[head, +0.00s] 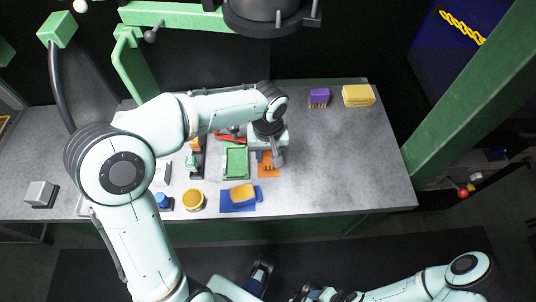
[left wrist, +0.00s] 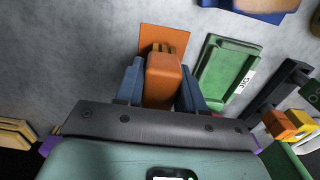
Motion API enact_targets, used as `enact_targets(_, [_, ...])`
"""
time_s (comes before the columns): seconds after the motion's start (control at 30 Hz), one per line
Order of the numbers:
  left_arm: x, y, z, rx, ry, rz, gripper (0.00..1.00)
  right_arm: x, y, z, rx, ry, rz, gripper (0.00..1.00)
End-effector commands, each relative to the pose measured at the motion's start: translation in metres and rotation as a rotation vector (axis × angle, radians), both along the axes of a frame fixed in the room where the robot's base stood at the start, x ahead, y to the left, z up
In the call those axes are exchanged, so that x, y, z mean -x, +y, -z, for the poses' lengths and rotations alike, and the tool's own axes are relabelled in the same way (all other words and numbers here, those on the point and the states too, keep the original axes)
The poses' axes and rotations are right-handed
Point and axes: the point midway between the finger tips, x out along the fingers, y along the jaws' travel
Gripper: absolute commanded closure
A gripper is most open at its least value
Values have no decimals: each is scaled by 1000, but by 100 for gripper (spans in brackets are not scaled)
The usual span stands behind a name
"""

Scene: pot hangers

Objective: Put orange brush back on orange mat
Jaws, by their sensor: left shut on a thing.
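My left gripper (left wrist: 163,90) is shut on the orange brush (left wrist: 164,78), with a blue finger on each side of it. The brush's brown bristle end points toward the orange mat (left wrist: 160,34), and the brush overlaps the mat in the left wrist view. In the head view the left gripper (head: 268,158) is over the orange mat (head: 268,171), right of the green tray. Whether the brush touches the mat cannot be told.
The green tray (head: 236,163) lies close to the mat. A yellow sponge on a blue mat (head: 241,206) is in front. A purple brush (head: 319,97) and a yellow block (head: 358,96) stand at the back right. The table's right part is clear.

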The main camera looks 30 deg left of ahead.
Motion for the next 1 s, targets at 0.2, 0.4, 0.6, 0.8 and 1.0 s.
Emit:
enact_targets(0.2, [0, 0, 7, -1, -2, 0, 90, -1, 0, 1, 0, -2, 0, 45])
enact_targets(0.4, [0, 0, 9, -1, -1, 0, 90, -1, 0, 2, 0, -4, 0, 45])
enact_targets(0.6, [0, 0, 10, -1, -1, 0, 36, -2, 0, 2, 1, -6, 1, 45])
enact_targets(0.8, [0, 0, 10, -1, -1, 0, 36, -1, 0, 2, 1, -6, 1, 45])
enact_targets(1.0, [-1, 0, -4, 0, -4, -1, 36, 0, 0, -1, 0, -1, 0, 45])
